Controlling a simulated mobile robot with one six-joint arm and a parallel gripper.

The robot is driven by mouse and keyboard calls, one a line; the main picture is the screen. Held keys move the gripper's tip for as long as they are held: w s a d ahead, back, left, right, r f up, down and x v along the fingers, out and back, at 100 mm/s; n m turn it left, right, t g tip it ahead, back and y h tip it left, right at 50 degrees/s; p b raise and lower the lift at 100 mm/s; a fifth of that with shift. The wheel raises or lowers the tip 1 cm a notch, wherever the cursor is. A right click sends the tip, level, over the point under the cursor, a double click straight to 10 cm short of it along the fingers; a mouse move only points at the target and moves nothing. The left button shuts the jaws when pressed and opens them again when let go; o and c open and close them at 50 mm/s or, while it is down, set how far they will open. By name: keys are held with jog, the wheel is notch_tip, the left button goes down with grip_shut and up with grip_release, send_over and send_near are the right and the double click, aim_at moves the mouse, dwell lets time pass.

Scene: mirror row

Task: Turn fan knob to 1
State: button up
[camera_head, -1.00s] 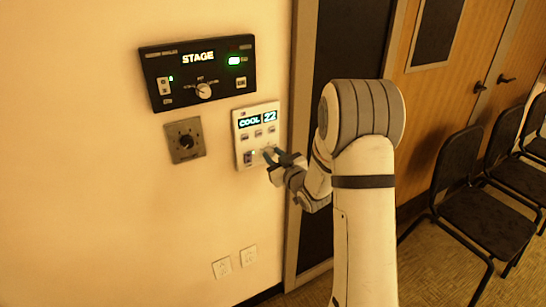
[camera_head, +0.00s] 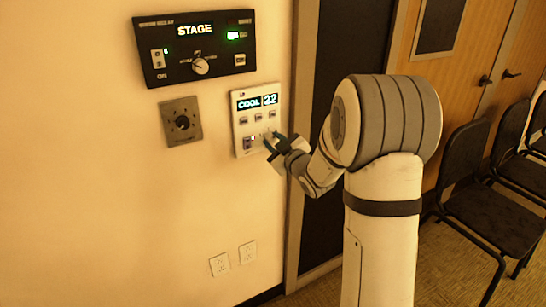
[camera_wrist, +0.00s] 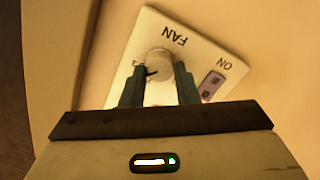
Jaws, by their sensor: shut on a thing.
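The fan knob (camera_wrist: 160,62) is a small, round, pale knob below the word FAN on a white wall panel. It has a dark mark on its left side in the wrist view; I cannot read which number it points to. My gripper (camera_wrist: 158,80) has its two teal fingers closed on either side of the knob. In the head view my gripper (camera_head: 270,143) is at the lower right of the white panel (camera_head: 241,122), whose displays read COOL and 22. The fingers largely hide the knob there.
A purple rocker switch (camera_wrist: 211,85) marked ON is beside the knob. A black STAGE panel (camera_head: 215,75) with a white dial is above. A grey plate with a dark round socket (camera_head: 181,122) is to the left. Chairs (camera_head: 490,205) stand at the right.

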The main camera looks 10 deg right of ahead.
jog(key=n+b, duration=0.2)
jog(key=b, duration=0.2)
jog(key=f+n+b, duration=0.1)
jog(key=n+b, duration=0.1)
jog(key=b, duration=0.2)
jog(key=shift+a+n, duration=0.1)
jog(key=shift+n, duration=0.2)
jog(key=n+b, duration=0.5)
jog(key=b, duration=0.3)
jog(key=shift+n, duration=0.3)
jog(key=n+b, duration=0.6)
jog(key=b, duration=0.1)
jog(key=shift+r+n+b, duration=0.1)
jog(key=shift+n+b, duration=1.25)
jog(key=shift+n, duration=0.65)
jog(key=o, duration=1)
jog(key=shift+r, duration=0.1)
jog(key=shift+c, duration=0.2)
jog(key=shift+s, duration=0.1)
jog(key=p+v, duration=0.1)
jog(key=v, duration=0.6)
jog(key=shift+s, duration=0.3)
